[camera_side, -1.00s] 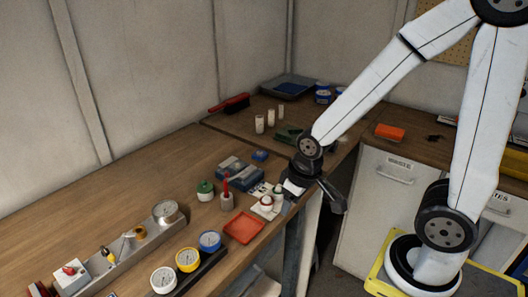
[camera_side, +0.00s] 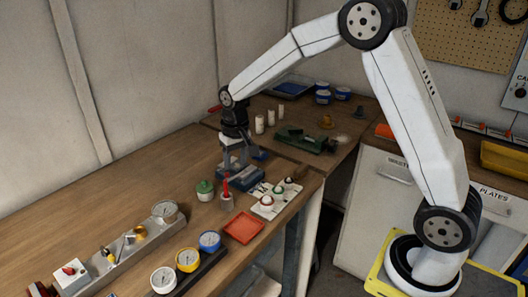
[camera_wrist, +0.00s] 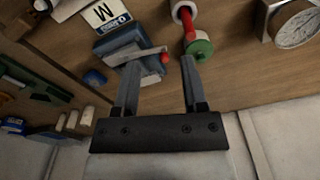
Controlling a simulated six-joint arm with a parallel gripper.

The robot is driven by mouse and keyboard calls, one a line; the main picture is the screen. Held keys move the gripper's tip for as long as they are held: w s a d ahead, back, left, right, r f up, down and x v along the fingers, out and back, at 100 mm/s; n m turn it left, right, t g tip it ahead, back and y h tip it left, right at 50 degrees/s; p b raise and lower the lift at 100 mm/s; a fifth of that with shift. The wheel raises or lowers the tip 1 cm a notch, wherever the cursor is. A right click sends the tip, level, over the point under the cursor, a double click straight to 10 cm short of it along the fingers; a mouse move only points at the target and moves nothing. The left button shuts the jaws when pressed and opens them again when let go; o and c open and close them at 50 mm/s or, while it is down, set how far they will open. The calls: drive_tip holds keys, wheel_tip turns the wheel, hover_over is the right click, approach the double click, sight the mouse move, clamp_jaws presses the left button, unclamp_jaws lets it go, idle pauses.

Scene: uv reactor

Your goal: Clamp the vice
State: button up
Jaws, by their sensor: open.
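The blue-grey vice (camera_side: 240,177) stands on the wooden bench near the middle of the side view. In the wrist view the vice (camera_wrist: 120,40) is at upper left, with a pale bar-like handle (camera_wrist: 140,55) ending in a red tip. My gripper (camera_side: 233,163) points down over the vice in the side view and hides part of it. In the wrist view my gripper (camera_wrist: 160,66) is open, its fingers apart with nothing held. The red tip appears between the fingertips; I cannot tell whether they touch it.
A green-lidded jar (camera_side: 205,188) and a red-handled holder (camera_side: 227,198) stand close in front of the vice. A white panel with knobs (camera_side: 275,199) and a red tray (camera_side: 243,227) lie nearer the bench edge. A green tool (camera_side: 303,141) lies behind right.

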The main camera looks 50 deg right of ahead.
drive_tip(key=m, duration=0.1)
hover_over(226, 173)
drive_tip(key=shift+d+f+g, duration=0.15)
drive_tip(key=shift+g, duration=0.15)
drive_tip(key=shift+f, duration=0.1)
drive_tip(key=shift+f, duration=3.8)
clamp_jaws()
